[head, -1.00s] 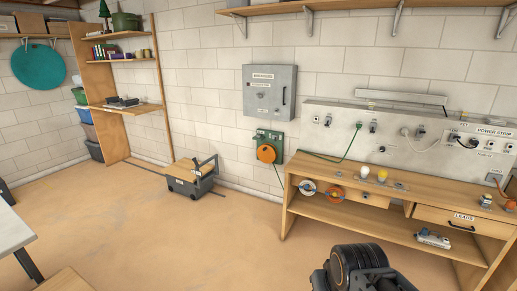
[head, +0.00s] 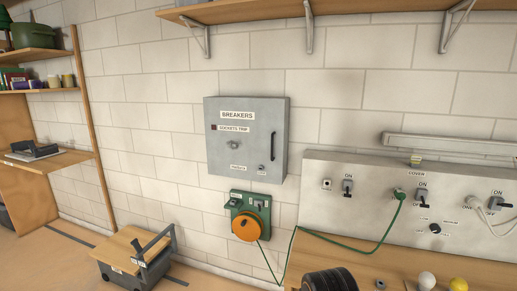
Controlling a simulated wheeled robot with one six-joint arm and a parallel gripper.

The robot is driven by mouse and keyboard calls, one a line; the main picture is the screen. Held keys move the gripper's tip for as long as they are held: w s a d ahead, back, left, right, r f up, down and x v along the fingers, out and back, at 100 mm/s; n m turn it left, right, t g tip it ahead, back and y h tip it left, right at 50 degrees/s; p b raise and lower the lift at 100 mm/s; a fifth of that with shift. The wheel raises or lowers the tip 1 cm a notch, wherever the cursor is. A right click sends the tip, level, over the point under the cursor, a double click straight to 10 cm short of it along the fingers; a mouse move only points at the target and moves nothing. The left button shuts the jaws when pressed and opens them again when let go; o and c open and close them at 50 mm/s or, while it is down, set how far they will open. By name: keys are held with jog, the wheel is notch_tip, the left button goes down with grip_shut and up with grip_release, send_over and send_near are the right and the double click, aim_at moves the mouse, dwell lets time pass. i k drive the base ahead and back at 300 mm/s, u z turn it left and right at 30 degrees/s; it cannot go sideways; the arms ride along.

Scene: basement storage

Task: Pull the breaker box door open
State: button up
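The grey breaker box (head: 223,160) hangs on the white block wall, near the middle of the head view. Its front carries a "BREAKERS" label, a smaller label line under it, a round knob and a small latch or lock near the bottom right. A dark vertical handle (head: 273,147) is on the right side of its door. The door looks shut. A dark part of my arm shows at the bottom edge, well below the box. My gripper's fingers are not in view.
A grey toolbox (head: 152,270) sits on the floor at left. A shelf (head: 350,12) is overhead.

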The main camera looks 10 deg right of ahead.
aim_at(243, 134)
jog(key=u, duration=0.15)
jog(key=i, duration=0.35)
jog(key=u, duration=0.7)
jog(key=i, duration=1.4)
jog(key=z, duration=0.05)
